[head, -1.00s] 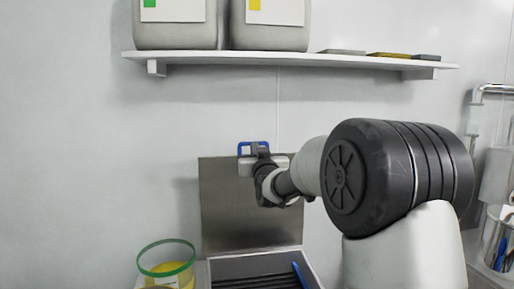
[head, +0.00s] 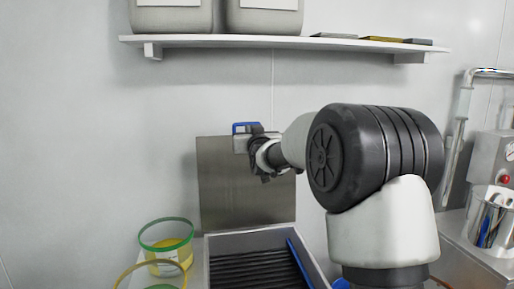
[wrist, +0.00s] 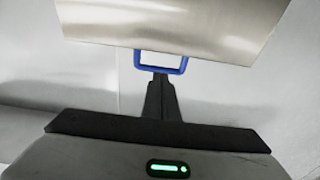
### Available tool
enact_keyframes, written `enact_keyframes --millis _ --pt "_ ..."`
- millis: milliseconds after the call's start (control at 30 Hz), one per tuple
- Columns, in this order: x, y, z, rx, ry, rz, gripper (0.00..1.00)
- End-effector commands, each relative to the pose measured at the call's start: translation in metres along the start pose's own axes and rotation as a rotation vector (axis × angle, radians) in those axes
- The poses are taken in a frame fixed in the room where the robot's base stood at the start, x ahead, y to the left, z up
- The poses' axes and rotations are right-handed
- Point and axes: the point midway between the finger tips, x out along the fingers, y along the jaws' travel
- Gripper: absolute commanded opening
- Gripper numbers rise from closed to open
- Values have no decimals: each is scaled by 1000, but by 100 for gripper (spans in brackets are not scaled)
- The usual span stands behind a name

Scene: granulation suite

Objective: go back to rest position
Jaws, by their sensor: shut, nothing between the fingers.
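My gripper (head: 256,129) is at the top edge of an upright metal panel (head: 235,185). In the wrist view my fingers (wrist: 160,76) are together with nothing between them. A blue loop handle (head: 245,126) sits at the panel's top edge. It also shows in the wrist view (wrist: 184,64), where my fingertips overlap its bar; I cannot tell whether they touch it. The panel stands behind an open grey box (head: 213,243) with dark ribs inside, like a raised lid. My arm reaches in from the right.
A green-rimmed container (head: 150,226) and a yellow-rimmed one (head: 137,268) stand left of the box. A blue stick (head: 299,262) lies along the box's right side. A shelf (head: 290,41) with jugs runs above. A steel vessel (head: 489,222) stands at right.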

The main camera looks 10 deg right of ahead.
Motion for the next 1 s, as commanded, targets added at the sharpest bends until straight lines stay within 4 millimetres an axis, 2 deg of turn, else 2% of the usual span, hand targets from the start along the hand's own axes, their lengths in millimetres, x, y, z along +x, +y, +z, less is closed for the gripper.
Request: enact_keyframes --millis 100,300,667,767,867,900,1000 --pt "-28 0 0 -1 0 0 0" --pt "-72 1 0 0 1 1 0" --pt "-114 -3 2 -7 -50 -3 0" --pt "-149 -7 11 -21 -173 -7 0" --pt "-209 -9 32 -34 -362 -6 0" --pt "-239 -8 43 -36 -448 -2 0" --pt "-309 -6 72 -35 -635 3 0"
